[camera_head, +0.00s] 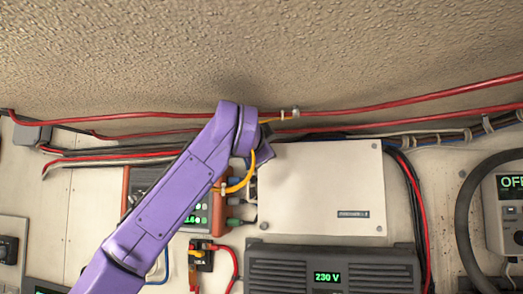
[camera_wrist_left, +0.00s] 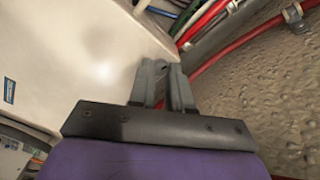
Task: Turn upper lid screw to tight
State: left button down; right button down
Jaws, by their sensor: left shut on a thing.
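The white box lid (camera_head: 320,190) is mounted on the wall in the middle of the head view. It also fills the upper left of the left wrist view (camera_wrist_left: 75,55). Small screws show at its upper right (camera_head: 375,146), lower left (camera_head: 263,226) and lower right corners. The upper left corner is behind my left arm's end. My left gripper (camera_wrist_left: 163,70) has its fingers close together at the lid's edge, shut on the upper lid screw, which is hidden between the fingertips. My right gripper is in neither view.
Red cables (camera_head: 400,98) run along the wall above the lid. A yellow cable (camera_head: 246,180) loops close beside my wrist. A dark unit reading 230 V (camera_head: 330,258) is below the lid. A red-edged device (camera_head: 218,215) is partly behind my arm. A thick black hose (camera_head: 463,215) curves at the right.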

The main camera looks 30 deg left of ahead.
pick_arm(q)
jog(key=shift+m, duration=7.6)
jog(key=c, duration=1.1)
grip_release()
jog(key=shift+w+f, duration=0.1)
jog(key=shift+o, duration=0.2)
jog(key=b+v, duration=0.5)
jog(key=v, duration=0.5)
jog(key=shift+s, duration=0.25)
